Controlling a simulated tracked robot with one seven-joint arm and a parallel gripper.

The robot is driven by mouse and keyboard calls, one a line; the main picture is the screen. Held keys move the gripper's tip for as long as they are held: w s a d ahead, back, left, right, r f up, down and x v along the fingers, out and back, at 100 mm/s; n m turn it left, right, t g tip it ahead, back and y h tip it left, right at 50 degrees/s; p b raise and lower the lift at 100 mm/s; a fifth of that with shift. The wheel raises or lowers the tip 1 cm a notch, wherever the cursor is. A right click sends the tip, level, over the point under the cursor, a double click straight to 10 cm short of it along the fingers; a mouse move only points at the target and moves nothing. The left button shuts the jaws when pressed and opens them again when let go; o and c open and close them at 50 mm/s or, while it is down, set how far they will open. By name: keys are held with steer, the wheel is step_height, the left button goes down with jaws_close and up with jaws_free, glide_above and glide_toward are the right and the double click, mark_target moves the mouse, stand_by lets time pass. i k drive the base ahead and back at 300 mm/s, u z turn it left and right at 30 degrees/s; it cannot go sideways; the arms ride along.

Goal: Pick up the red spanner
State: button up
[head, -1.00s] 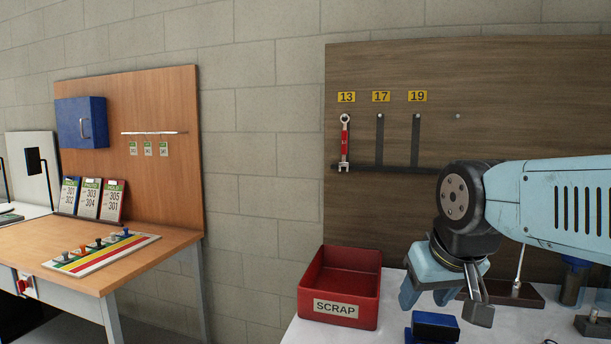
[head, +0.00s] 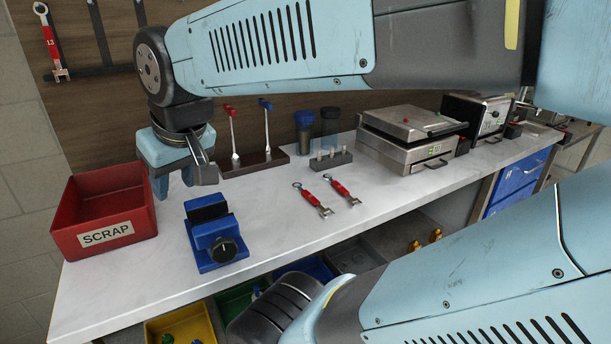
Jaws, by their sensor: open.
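Three red-handled spanners with metal ends show in the head view. One, marked 13, hangs upright on the dark wooden board: the hanging red spanner (head: 51,41). Two lie side by side on the white bench top: the left red spanner (head: 312,200) and the right red spanner (head: 342,189). My gripper (head: 184,183) is open and empty, pointing down above the bench. It is between the scrap bin and the blue vise, left of the lying spanners and below and right of the hanging one.
A red SCRAP bin (head: 74,206) stands at the bench's left end. A blue vise (head: 214,239) is just in front of my gripper. Behind are two levers (head: 234,143) on a base and a small rack (head: 330,160). A steel press (head: 407,143) stands right. Bench between vise and spanners is clear.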

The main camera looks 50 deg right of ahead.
mark_target(342, 190)
steer(key=u, duration=1.6)
steer(key=i, duration=0.1)
steer(key=z, duration=3)
steer(key=k, duration=0.45)
steer(key=z, duration=0.45)
steer(key=i, duration=0.45)
steer(key=u, duration=0.1)
